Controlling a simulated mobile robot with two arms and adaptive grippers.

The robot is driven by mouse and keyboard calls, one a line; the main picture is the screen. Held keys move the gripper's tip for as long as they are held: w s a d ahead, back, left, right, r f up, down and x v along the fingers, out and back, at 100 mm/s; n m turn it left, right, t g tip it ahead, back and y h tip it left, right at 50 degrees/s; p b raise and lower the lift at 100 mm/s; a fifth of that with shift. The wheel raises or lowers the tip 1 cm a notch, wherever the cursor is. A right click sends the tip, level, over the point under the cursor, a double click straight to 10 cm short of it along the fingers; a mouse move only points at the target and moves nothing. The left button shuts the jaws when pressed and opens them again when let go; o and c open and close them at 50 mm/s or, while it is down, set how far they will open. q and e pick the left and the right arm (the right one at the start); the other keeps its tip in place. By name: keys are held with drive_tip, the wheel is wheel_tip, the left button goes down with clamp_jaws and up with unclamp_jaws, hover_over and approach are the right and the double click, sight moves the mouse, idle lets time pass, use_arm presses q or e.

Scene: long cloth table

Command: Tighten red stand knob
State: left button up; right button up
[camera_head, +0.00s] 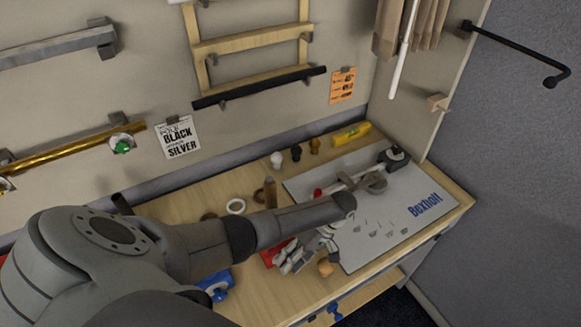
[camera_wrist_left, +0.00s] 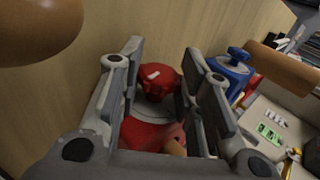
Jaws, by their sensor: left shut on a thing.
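The red stand knob (camera_wrist_left: 158,84) sits between my left gripper's fingers in the left wrist view, with a pale round part and a red body (camera_wrist_left: 148,134) nearer the camera. My left gripper (camera_wrist_left: 160,70) is shut on the knob. In the head view, my left arm reaches over the table and the left gripper (camera_head: 287,262) is at the red stand (camera_head: 272,253), which it partly hides. The knob itself cannot be made out there. My right gripper is not in view.
A blue stand (camera_head: 216,284) is at the table's front left; it also shows in the wrist view (camera_wrist_left: 232,66), next to a brown cylinder (camera_wrist_left: 285,66). A grey board (camera_head: 400,235) lies to the right.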

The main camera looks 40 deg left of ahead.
use_arm(q)
drive_tip(key=shift+d+f+g, duration=0.25)
drive_tip(key=shift+g, duration=0.35)
drive_tip(key=shift+f+g+y+b, duration=0.15)
drive_tip(key=shift+g+y+b, duration=0.15)
drive_tip(key=shift+b, duration=0.15)
drive_tip(key=shift+g+b, duration=0.5)
drive_tip(key=shift+b, duration=0.15)
drive_tip(key=shift+y, duration=0.3)
drive_tip(key=o, duration=1)
drive_tip(key=shift+w+a, duration=0.1)
drive_tip(key=shift+o, duration=0.2)
drive_tip(key=shift+r, duration=0.2)
